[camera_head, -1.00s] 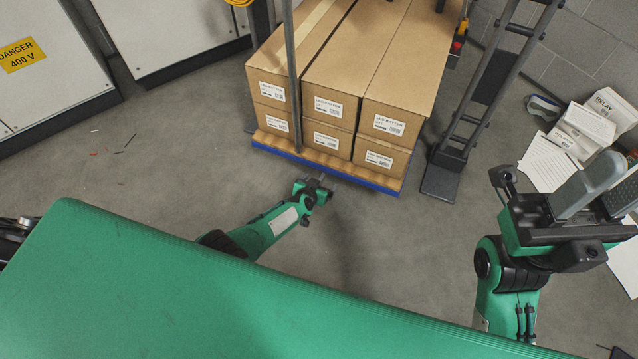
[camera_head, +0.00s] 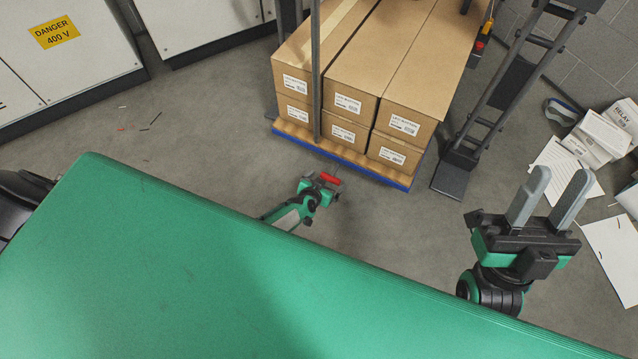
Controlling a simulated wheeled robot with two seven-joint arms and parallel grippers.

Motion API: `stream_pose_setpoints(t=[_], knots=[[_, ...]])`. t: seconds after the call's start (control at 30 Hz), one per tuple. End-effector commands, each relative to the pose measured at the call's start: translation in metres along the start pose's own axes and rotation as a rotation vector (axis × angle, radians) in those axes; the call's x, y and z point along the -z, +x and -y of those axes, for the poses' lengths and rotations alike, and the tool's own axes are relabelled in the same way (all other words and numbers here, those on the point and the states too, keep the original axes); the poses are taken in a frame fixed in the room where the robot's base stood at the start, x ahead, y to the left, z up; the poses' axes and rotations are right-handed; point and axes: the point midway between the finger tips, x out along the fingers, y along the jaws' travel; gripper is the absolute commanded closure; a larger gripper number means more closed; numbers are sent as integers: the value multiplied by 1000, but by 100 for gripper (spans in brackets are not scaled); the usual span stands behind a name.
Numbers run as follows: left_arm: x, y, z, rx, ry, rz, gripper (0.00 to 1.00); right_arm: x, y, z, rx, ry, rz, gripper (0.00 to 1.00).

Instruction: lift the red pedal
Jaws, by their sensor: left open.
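The red pedal (camera_head: 328,178) is a small red piece low down in front of the blue-edged pallet. My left gripper (camera_head: 333,186) is right at it, with the red showing at its fingers. This gripper is open; whether a finger touches the pedal is too small to tell. My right gripper (camera_head: 560,182) is at the right, with its two grey fingers pointing up and apart. It is open and empty.
Cartons (camera_head: 392,105) are stacked on a pallet (camera_head: 375,172) behind the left gripper. A dark ladder-like frame (camera_head: 490,105) stands right of them. White cabinets (camera_head: 80,80) line the back left. Papers (camera_head: 612,245) and relay boxes (camera_head: 600,138) lie at the right.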

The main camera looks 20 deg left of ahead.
Motion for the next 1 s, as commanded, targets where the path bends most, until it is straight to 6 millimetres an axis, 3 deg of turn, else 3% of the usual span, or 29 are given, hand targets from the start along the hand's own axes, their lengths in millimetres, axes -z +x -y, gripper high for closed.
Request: stream_pose_setpoints(t=[0.27,0.5,0.8,1.0], knots=[[1,-22,0,0,0,1,0,-48,-19,7,-21,41,327,64],[1,-39,0,-1,0,1,0,-84,-50,16,-30,79,603,64],[1,-53,0,0,-1,0,0,-108,-88,27,-34,116,843,64],[0,-56,0,0,-1,0,0,-112,-98,30,-34,124,891,64]])
